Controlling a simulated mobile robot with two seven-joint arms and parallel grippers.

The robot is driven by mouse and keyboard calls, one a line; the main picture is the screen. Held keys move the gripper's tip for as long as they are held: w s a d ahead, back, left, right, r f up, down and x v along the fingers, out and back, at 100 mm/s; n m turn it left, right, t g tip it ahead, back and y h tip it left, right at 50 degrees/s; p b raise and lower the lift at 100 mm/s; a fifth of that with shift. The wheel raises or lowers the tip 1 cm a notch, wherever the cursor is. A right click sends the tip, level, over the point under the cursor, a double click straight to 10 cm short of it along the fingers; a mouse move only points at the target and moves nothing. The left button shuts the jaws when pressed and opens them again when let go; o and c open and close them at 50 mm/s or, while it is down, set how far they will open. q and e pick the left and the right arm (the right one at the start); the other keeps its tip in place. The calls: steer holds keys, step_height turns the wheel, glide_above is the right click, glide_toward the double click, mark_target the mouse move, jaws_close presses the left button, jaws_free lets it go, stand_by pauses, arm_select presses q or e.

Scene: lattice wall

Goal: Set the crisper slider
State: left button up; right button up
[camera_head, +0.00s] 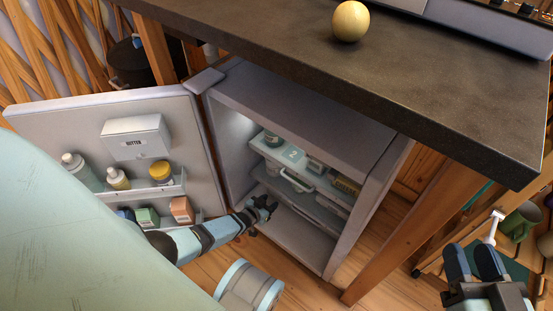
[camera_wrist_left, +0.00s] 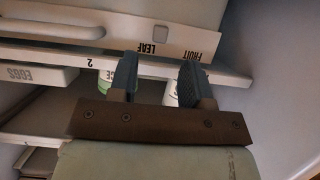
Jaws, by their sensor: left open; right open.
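The crisper's pale front strip (camera_wrist_left: 110,32) runs across the top of the left wrist view, with upside-down labels "LEAF" and "FRUIT". A small grey tab (camera_wrist_left: 160,38), which looks like the slider, sits by "LEAF". My left gripper (camera_wrist_left: 157,75) is open, its two fingers apart and pointing toward the strip; I cannot tell whether they touch it. In the head view, my left gripper (camera_head: 262,207) is at the low front of the open fridge (camera_head: 290,105); the slider cannot be made out there. My right gripper (camera_head: 473,262) is open and empty at the lower right.
The open fridge door (camera_head: 75,110) holds a butter box (camera_head: 137,138), bottles and cartons. A shelf edge (camera_wrist_left: 65,57) marked "2" and an eggs tray (camera_wrist_left: 35,76) are close to the left gripper. The dark countertop (camera_head: 300,38) overhangs the fridge, with a yellow ball (camera_head: 351,21) on it.

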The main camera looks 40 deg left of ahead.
mark_target(279, 196)
arm_select(q)
steer(key=b+x, duration=0.2)
steer(key=x, duration=0.2)
steer(key=shift+w+f, duration=0.1)
steer(key=shift+f, duration=0.1)
steer(key=shift+w, duration=0.45)
arm_select(e)
steer(key=shift+w+d+r+n+t+y, duration=0.15)
steer(key=shift+w+d+n+t+y, duration=0.15)
steer(key=shift+n, duration=0.3)
steer(key=shift+w+d+r+n+t+y, duration=0.1)
steer(key=shift+w+d+n+t, duration=0.1)
steer(key=shift+w+n+t, duration=0.3)
steer(key=shift+s, duration=0.1)
arm_select(q)
jaws_close()
